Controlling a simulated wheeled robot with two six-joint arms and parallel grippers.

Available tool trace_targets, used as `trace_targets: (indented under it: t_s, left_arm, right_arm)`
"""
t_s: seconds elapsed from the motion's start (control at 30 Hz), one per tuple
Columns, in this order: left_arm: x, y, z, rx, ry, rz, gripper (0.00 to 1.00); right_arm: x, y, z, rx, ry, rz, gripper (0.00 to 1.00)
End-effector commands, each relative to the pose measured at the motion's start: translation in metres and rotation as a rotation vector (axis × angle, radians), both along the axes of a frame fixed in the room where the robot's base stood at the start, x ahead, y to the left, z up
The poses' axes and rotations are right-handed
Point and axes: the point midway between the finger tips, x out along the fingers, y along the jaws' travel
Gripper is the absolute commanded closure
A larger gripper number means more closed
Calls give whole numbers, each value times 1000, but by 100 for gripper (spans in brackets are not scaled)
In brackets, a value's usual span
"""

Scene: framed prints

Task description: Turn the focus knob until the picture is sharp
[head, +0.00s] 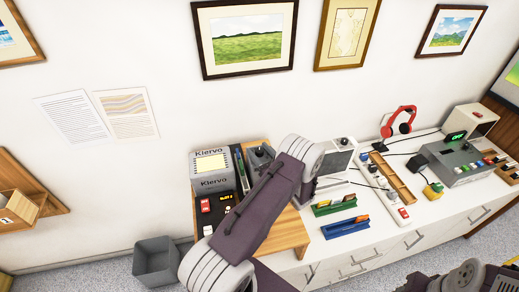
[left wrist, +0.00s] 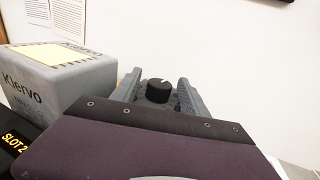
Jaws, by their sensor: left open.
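A black round knob (left wrist: 158,90) with a white mark stands between the two grey fingers of my left gripper (left wrist: 160,92) in the left wrist view. The fingers are open, one on each side; I cannot tell whether they touch it. In the head view my left gripper (head: 259,158) is small and dark, just right of the grey Kiervo box (head: 211,184), partly hidden by my arm. The box has a pale yellow panel on top. A device with a grey panel (head: 333,163) and a dark knob (head: 343,142) stands further right. No blurred picture can be made out.
A white counter (head: 320,262) runs right, with green (head: 334,205) and blue (head: 345,227) holders, red headphones (head: 398,121) and a grey device (head: 455,162) with coloured buttons. A grey bin (head: 155,262) stands on the floor. Framed prints (head: 247,38) hang behind.

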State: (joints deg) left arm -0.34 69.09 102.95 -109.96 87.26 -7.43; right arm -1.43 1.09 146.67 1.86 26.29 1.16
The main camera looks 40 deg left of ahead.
Motion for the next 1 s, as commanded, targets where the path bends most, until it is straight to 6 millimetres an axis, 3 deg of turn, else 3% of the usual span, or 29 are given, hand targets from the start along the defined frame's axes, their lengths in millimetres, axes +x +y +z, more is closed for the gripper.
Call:
trace_targets:
  t_s: [0.17,0.37,0.4,0.57,1.0]
  left_arm:
    - [0,0,-1,0,0,0,48]
    - [0,0,-1,-1,0,0,98]
    - [0,0,-1,-1,0,0,100]
    - [-1,1,0,2,2,-26,100]
    - [-2,4,-1,4,1,-442,100]
  right_arm:
    - [0,0,-1,0,0,0,48]
    - [0,0,0,0,0,0,48]
    - [0,0,0,0,0,0,48]
    - [0,0,0,0,0,0,48]
    - [0,0,-8,0,0,0,48]
